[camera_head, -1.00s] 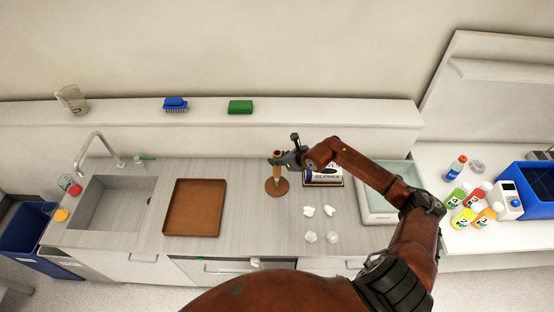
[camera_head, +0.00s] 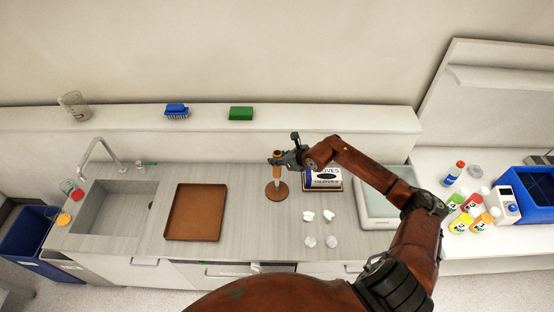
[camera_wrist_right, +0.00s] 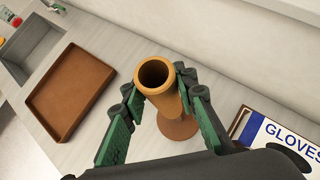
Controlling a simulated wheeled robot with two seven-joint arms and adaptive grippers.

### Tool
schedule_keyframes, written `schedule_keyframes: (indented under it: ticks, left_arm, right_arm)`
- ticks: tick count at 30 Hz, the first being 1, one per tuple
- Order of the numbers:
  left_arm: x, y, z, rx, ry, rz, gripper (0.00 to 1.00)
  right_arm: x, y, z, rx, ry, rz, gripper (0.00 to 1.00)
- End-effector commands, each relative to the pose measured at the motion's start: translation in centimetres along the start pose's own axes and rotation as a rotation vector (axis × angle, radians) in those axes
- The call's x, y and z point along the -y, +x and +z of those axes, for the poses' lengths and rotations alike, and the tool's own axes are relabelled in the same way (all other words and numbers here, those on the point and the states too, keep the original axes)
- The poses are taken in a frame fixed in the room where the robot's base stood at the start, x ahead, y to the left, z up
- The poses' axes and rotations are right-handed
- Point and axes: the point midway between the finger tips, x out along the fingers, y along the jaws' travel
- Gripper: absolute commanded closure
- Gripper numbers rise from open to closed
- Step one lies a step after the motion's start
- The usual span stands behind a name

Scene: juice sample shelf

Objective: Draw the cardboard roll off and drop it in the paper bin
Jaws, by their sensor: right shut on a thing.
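The brown cardboard roll (camera_head: 277,153) stands upright over a round brown stand base (camera_head: 276,191) on the counter. In the wrist view the roll (camera_wrist_right: 154,73) shows its open top, with the stand base (camera_wrist_right: 178,127) below it. How much of the stand's post is inside the roll is hidden. My right gripper (camera_head: 281,159) comes from the right and is shut on the roll, its green-padded fingers (camera_wrist_right: 157,95) on either side in the wrist view. A blue bin (camera_head: 28,245) stands on the floor at the far left; its label is too small to read. My left gripper is out of view.
A brown tray (camera_head: 196,212) and a sink (camera_head: 112,208) with a tap lie between the stand and the bin. A glove box (camera_head: 324,179) is close right of the stand. Several white crumpled pieces (camera_head: 309,216) lie in front. Bare counter separates tray and stand.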

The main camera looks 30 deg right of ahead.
Motion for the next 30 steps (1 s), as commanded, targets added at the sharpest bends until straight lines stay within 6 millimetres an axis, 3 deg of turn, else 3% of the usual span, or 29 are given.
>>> schedule_keyframes:
  ticks: [16,30]
  left_arm:
    - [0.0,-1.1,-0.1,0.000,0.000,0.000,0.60]
    - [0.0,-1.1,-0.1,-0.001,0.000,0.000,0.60]
  right_arm:
    - [0.0,-1.4,1.6,0.001,0.000,0.000,1.00]
    - [0.0,-1.5,1.7,0.000,0.000,0.000,1.00]
